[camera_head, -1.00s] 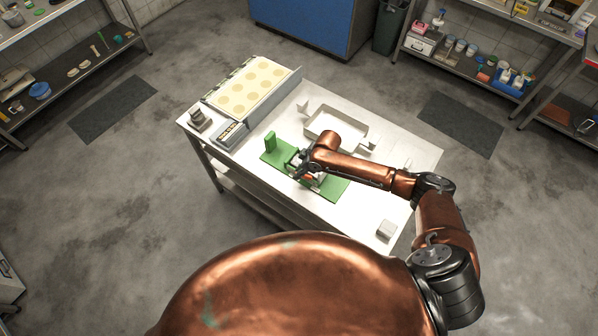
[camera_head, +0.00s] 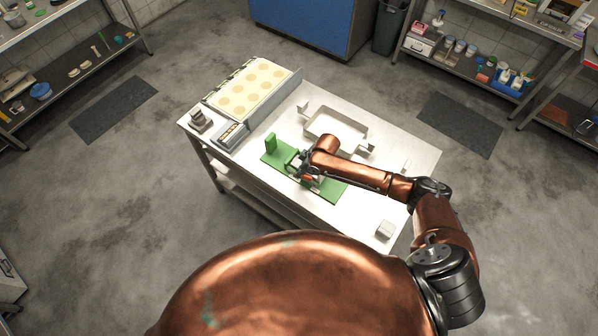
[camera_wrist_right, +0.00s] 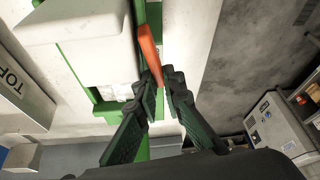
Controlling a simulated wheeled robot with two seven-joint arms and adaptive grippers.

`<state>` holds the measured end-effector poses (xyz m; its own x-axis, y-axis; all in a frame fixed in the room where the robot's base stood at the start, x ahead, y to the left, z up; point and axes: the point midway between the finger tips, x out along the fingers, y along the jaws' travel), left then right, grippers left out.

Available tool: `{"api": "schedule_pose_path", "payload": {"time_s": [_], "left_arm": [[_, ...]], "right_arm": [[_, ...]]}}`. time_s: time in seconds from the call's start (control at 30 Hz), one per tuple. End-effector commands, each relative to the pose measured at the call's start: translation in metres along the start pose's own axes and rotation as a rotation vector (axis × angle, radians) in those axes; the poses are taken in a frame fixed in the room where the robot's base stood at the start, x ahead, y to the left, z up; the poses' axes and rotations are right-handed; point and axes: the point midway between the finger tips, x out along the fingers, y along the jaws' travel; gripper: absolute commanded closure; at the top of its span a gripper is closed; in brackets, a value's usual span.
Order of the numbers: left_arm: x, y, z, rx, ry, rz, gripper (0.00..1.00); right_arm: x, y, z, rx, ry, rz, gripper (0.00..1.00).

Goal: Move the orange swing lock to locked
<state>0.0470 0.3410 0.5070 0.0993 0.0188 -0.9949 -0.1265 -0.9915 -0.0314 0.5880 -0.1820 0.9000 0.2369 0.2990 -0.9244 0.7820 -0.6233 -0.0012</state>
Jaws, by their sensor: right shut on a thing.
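The orange swing lock (camera_wrist_right: 148,50) shows in the right wrist view as a flat orange bar beside a white block (camera_wrist_right: 85,30) on a green fixture (camera_wrist_right: 108,108). My right gripper (camera_wrist_right: 162,78) is shut on the near end of the orange swing lock, its two dark fingers on either side. In the head view the right gripper (camera_head: 303,168) is over the green base (camera_head: 332,190) on the white table, and only a small bit of orange shows beneath it. Whether the lock is at its locked position cannot be told. My left gripper is not in view.
A white open tray (camera_head: 345,128) stands behind the green base. A board with pale yellow discs (camera_head: 240,92), a grey device (camera_head: 230,134) and a small weight-like object (camera_head: 200,120) are at the table's left. A small grey block (camera_head: 385,229) sits near the right corner.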

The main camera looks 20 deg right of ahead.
Motion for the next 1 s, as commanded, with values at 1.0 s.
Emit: {"api": "schedule_pose_path", "payload": {"time_s": [1.0], "left_arm": [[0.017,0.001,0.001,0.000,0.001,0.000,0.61]], "right_arm": [[-0.008,-0.002,0.001,-0.093,0.002,-0.034,0.84]]}}
